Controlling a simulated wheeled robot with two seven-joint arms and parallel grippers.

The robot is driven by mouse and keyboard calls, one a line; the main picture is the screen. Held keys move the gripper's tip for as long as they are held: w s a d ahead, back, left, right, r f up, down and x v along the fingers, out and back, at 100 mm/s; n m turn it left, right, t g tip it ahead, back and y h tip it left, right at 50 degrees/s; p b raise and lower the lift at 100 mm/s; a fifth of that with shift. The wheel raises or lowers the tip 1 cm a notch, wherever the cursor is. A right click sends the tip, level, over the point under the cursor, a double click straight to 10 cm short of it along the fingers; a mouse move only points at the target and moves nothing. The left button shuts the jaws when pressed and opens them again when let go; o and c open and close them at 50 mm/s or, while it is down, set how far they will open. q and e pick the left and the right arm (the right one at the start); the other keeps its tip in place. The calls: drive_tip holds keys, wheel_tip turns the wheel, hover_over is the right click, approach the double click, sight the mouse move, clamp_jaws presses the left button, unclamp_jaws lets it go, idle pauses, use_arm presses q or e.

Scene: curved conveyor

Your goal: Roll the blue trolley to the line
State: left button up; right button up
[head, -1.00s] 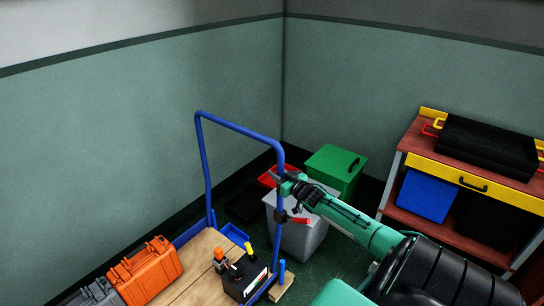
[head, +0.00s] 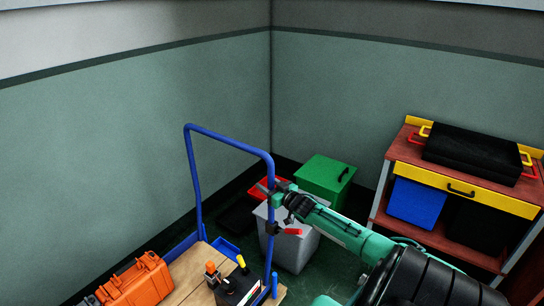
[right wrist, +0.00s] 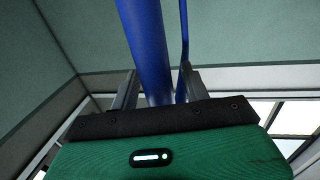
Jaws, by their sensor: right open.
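The blue trolley has a tall blue tube handle (head: 194,175) and a wooden deck (head: 196,268), partly cut off by the bottom edge of the head view. My right gripper (head: 268,190) is open at the handle's right upright, below its top bend. In the right wrist view the blue upright (right wrist: 146,45) runs between the two spread fingers (right wrist: 160,90). I cannot tell whether either finger touches it. My left gripper is not in view. No floor line shows.
On the deck are an orange case (head: 137,284) and a black box with small levers (head: 236,284). Behind the handle stand a grey bin (head: 292,248) and a green bin (head: 322,178). A workbench (head: 395,150) stands at right. Walls meet behind.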

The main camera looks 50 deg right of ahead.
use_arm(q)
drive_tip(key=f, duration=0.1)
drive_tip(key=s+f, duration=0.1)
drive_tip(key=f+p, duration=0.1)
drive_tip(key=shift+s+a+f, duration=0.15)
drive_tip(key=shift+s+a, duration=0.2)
use_arm(e)
drive_tip(key=s+a, duration=0.1)
drive_tip(key=s, duration=1.2)
drive_tip(key=shift+s+a, duration=0.35)
